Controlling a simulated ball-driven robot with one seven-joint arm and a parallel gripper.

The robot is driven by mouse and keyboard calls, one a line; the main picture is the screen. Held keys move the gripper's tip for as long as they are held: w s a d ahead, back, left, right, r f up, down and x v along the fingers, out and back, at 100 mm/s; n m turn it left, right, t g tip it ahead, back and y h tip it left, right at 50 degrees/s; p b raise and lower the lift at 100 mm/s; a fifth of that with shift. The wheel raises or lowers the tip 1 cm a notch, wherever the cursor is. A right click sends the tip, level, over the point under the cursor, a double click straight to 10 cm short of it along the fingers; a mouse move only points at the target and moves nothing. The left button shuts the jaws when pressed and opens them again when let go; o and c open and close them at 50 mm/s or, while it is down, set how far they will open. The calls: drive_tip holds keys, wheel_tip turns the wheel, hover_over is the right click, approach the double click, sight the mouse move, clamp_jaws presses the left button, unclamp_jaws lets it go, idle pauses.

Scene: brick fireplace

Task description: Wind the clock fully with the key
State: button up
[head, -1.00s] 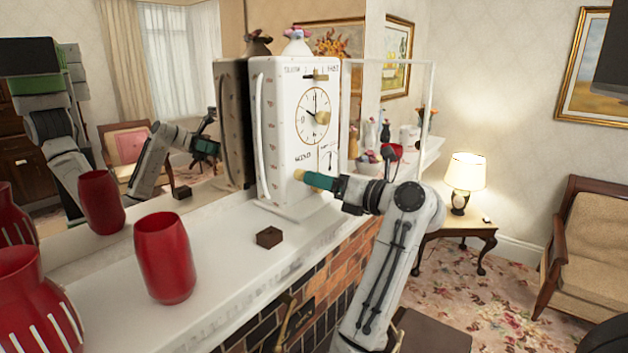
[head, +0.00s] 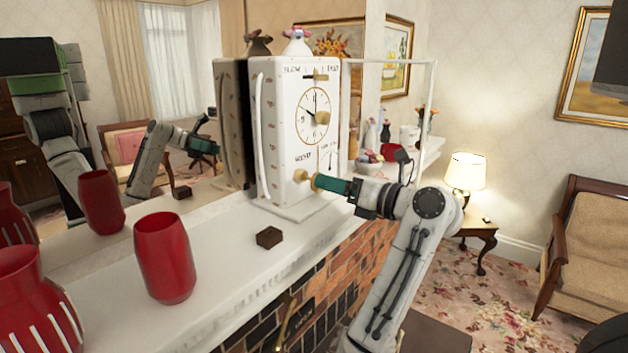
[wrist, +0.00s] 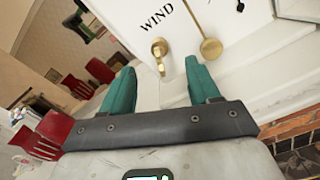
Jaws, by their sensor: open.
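The white clock (head: 275,120) stands upright on the mantel, with a round dial (head: 313,100) on its front. A brass key or knob (head: 301,175) sticks out low on the front, below the word WIND; it also shows in the wrist view (wrist: 159,48). Beside it in the wrist view is a round brass disc (wrist: 211,48) on a thin rod. My gripper (head: 318,182) is just right of the brass key in the head view. In the wrist view its green fingers (wrist: 160,68) are apart and empty, with the key beyond their tips, apparently untouched.
A small dark brown block (head: 269,237) lies on the mantel (head: 225,270) in front of the clock. A red vase (head: 165,258) stands nearer, with another striped red vase (head: 35,305) at left. A mirror behind reflects these and my arm. A lamp table (head: 470,225) stands at right.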

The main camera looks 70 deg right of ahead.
drive_tip(key=shift+v, duration=2.1)
